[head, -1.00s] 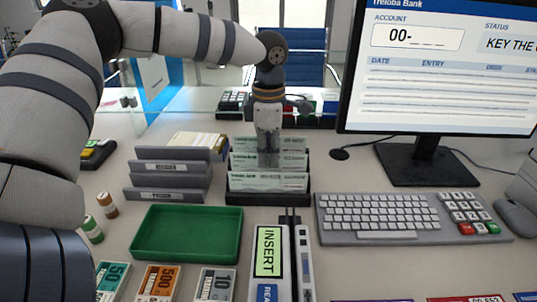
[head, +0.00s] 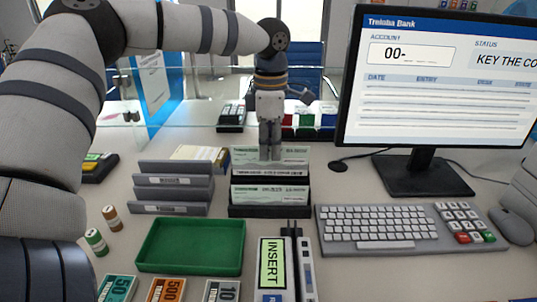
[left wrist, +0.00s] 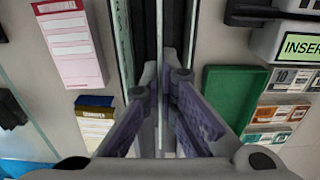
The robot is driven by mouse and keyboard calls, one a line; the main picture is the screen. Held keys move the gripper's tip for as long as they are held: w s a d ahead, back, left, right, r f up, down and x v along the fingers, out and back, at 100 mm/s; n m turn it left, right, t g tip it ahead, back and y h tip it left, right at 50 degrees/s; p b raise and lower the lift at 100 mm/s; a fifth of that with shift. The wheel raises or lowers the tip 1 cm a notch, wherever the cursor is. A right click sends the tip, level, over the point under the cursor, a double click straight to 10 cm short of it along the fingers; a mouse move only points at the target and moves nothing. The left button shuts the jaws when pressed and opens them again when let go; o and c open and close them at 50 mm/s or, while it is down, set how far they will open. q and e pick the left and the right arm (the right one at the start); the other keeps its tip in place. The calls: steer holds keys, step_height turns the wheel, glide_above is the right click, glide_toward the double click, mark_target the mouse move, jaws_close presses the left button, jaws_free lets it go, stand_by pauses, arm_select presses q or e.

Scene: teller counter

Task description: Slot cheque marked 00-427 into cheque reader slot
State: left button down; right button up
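The black cheque rack (head: 270,211) stands at mid counter and holds upright pale green cheques in rows. A back cheque (head: 240,156) and a front cheque (head: 269,194) show; their numbers are too small to read. My left gripper (head: 270,157) points down at the back of the rack, its fingers in front of the back cheque. The cheque reader (head: 271,267), with an INSERT screen, stands in front of the rack. My right gripper is not in view.
A green tray (head: 190,268) lies left of the reader, and a grey stepped rack (head: 172,209) stands behind it. The keyboard (head: 375,243) and monitor (head: 440,80) are on the right. Banknote stacks (head: 166,289) lie at the front left.

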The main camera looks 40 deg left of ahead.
arm_select(q)
steer(key=shift+r, duration=3.05)
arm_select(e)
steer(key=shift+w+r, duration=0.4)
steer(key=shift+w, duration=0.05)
